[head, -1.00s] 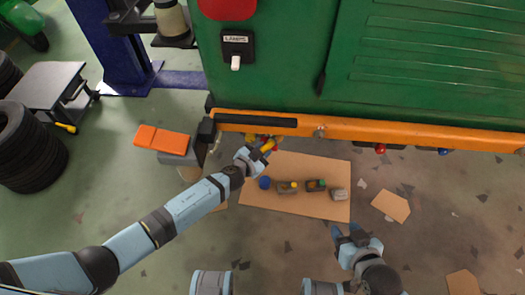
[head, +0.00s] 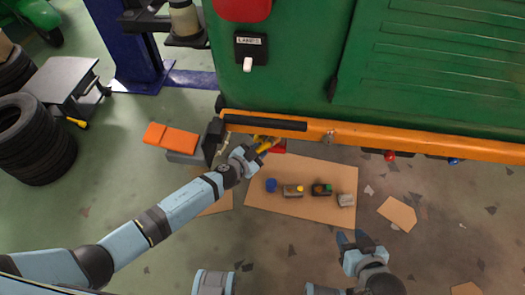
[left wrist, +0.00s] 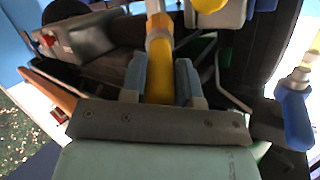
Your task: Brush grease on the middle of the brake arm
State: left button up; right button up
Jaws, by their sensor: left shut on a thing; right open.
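My left gripper (head: 254,156) is shut on a yellow-handled tool (head: 265,147), probably the grease brush, just below the orange beam of the green vehicle. In the left wrist view the yellow handle (left wrist: 160,70) runs between the two fingers, with a pale collar toward the top; its far end is out of view. I cannot surely pick out the brake arm; dark parts under the vehicle fill the left wrist view ahead of the fingers. My right gripper (head: 357,240) is open and empty, low over the floor, away from the vehicle.
A cardboard sheet (head: 300,210) holds a blue cup (head: 271,185) and several small items. The orange beam (head: 400,143) crosses above it. Orange blocks (head: 168,137) and a dark plate stand left of my gripper. A blue handle (left wrist: 293,118) is close at right in the wrist view.

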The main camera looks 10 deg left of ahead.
pick_arm(q)
jog(key=shift+d+f+b, duration=0.1)
jog(key=shift+f+b, duration=0.25)
jog(key=shift+f, duration=0.7)
dwell(0.8)
jog(key=shift+s+p, duration=0.55)
jog(key=shift+s, duration=2.4)
